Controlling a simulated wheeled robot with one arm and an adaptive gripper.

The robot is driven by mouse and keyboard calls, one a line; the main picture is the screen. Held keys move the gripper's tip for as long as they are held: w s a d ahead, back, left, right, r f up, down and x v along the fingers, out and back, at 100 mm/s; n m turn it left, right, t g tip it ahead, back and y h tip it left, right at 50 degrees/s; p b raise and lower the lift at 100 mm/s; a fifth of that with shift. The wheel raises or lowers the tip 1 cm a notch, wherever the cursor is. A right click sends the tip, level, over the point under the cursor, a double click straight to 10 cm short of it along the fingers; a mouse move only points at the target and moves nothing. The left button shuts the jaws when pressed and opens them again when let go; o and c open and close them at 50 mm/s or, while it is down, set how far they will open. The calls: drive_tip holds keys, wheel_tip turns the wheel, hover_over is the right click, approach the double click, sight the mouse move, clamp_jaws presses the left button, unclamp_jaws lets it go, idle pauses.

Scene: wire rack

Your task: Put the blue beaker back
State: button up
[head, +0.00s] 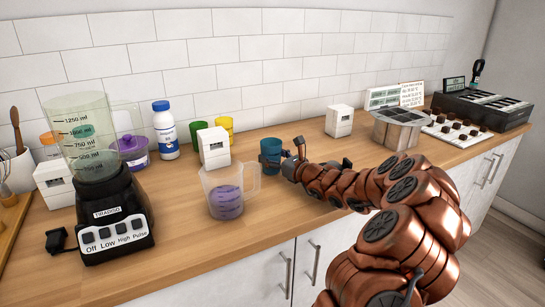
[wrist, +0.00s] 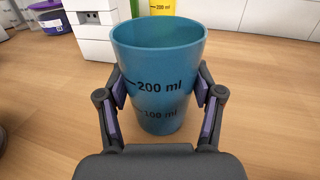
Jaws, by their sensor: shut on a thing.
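The blue beaker (head: 270,151) stands upright on or just above the wooden counter in the head view, right of a white box. In the wrist view the blue beaker (wrist: 160,85) fills the middle, with 200 ml and 100 ml marks facing me. My gripper (head: 290,162) reaches it from the right. In the wrist view my gripper (wrist: 160,105) has its pads against both sides of the beaker. I cannot tell whether its base touches the counter. The inside shows no visible contents.
A clear jug (head: 228,190) with purple liquid stands close left. A white box (head: 213,147), a green beaker (head: 197,133) and a yellow beaker (head: 225,126) are behind it. A blender (head: 95,170) stands further left. The counter right of the beaker is clear up to another white box (head: 339,121).

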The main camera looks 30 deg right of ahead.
drive_tip(key=shift+f, duration=0.15)
drive_tip(key=o, duration=1.3)
drive_tip(key=shift+o, duration=0.2)
drive_tip(key=shift+s+d, duration=0.1)
drive_tip(key=shift+s, duration=0.05)
drive_tip(key=s, duration=0.4)
drive_tip(key=s+d, duration=0.1)
drive_tip(key=s, duration=0.2)
drive_tip(key=s+d+b, duration=0.1)
drive_tip(key=s, duration=0.3)
drive_tip(key=shift+s, duration=0.3)
